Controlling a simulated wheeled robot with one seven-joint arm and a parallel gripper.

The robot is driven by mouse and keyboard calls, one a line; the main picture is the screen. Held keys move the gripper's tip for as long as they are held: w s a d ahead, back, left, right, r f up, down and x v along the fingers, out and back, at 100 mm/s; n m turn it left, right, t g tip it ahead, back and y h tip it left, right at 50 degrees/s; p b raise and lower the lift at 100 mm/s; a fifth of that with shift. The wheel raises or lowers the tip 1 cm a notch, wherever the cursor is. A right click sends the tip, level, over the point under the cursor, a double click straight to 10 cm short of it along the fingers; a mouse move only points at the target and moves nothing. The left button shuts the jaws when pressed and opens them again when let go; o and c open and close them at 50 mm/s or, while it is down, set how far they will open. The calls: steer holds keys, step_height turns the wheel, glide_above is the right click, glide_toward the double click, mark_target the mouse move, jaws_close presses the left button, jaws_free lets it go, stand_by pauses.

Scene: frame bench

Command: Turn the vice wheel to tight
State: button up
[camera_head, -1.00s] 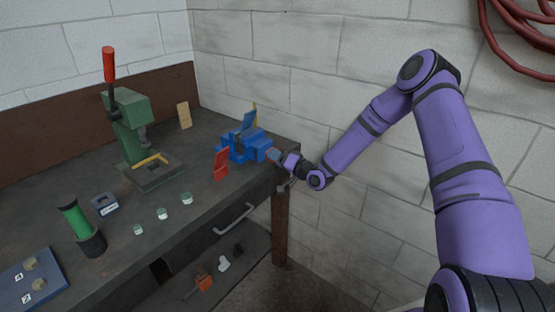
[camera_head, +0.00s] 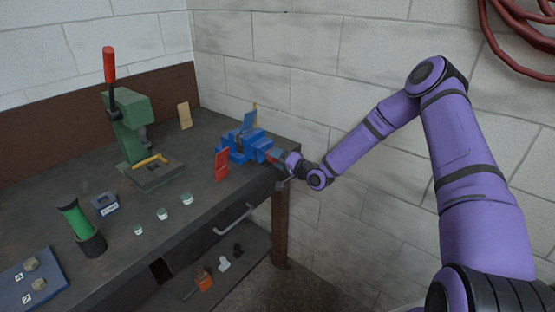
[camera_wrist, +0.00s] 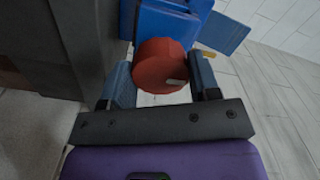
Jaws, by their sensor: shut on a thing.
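The blue vice (camera_head: 243,146) stands at the right end of the bench; it also shows at the top of the wrist view (camera_wrist: 170,20). Its red wheel (camera_wrist: 161,66) faces my gripper, with a small pale mark on its right side. My gripper (camera_wrist: 162,80) has one finger on each side of the wheel and is shut on it. In the head view my gripper (camera_head: 279,157) is at the vice's right end and hides most of the wheel. I cannot tell the vice's jaw gap from here.
A red upright piece (camera_head: 221,164) stands just in front of the vice. The wall is close on the right.

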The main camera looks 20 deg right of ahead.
steer(key=o, duration=0.9)
steer(key=shift+d, duration=0.1)
steer(key=v, duration=1)
steer(key=shift+s+d, duration=0.25)
steer(key=shift+s, duration=0.05)
